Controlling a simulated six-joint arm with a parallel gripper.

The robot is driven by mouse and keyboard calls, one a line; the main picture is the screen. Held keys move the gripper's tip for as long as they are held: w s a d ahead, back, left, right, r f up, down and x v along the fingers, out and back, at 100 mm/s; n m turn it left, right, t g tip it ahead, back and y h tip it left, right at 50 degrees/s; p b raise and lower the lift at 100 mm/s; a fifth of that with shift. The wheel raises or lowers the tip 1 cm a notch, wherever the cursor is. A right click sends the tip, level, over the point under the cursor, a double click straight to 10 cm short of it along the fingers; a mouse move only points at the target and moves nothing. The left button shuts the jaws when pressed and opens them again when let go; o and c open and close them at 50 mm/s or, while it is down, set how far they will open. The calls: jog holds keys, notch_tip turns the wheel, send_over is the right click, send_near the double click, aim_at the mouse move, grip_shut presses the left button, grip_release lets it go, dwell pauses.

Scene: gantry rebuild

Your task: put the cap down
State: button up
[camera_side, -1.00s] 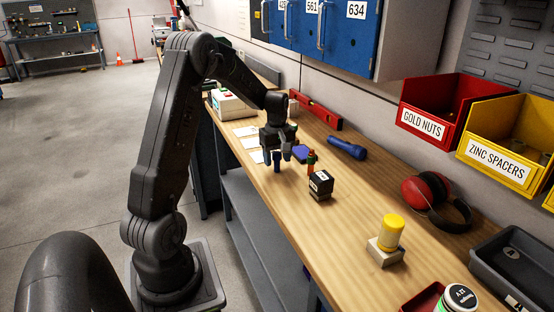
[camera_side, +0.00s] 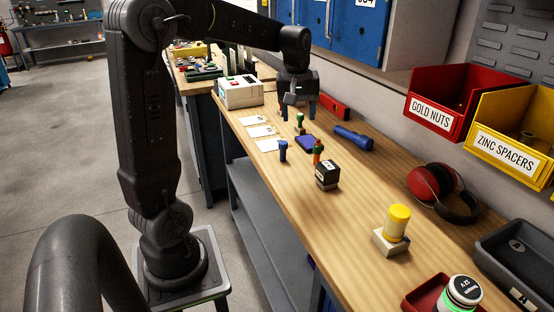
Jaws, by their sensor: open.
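A small blue cylinder (camera_side: 283,151), which may be the cap, stands upright on the wooden bench (camera_side: 275,190) near its front edge. A yellow cap-like cylinder (camera_side: 397,222) sits on a pale block (camera_side: 386,243) farther right; I cannot tell for certain which one is the cap. My gripper (camera_side: 298,112) is open, with its fingers pointing down and apart. It is behind and above the blue cylinder and not touching it. I see nothing held between the fingers.
Near my gripper are a green-topped stamp-like piece (camera_side: 300,122), a dark blue pad (camera_side: 306,143), an orange-and-green piece (camera_side: 317,150) and a black block (camera_side: 327,173). A blue flashlight (camera_side: 352,138) and red headphones (camera_side: 440,190) lie right. White cards (camera_side: 262,131) lie left.

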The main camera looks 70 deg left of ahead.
jog(key=s+d+m+t, duration=0.2)
jog(key=s+d+m, duration=0.4)
jog(key=d, duration=0.4)
jog(key=s+d+m+t, duration=0.2)
jog(key=s+d+m, duration=0.5)
jog(key=d, duration=0.3)
jog(key=shift+s+d+f+h, duration=0.3)
jog(key=shift+s+f+h, duration=0.15)
jog(key=shift+s, duration=0.4)
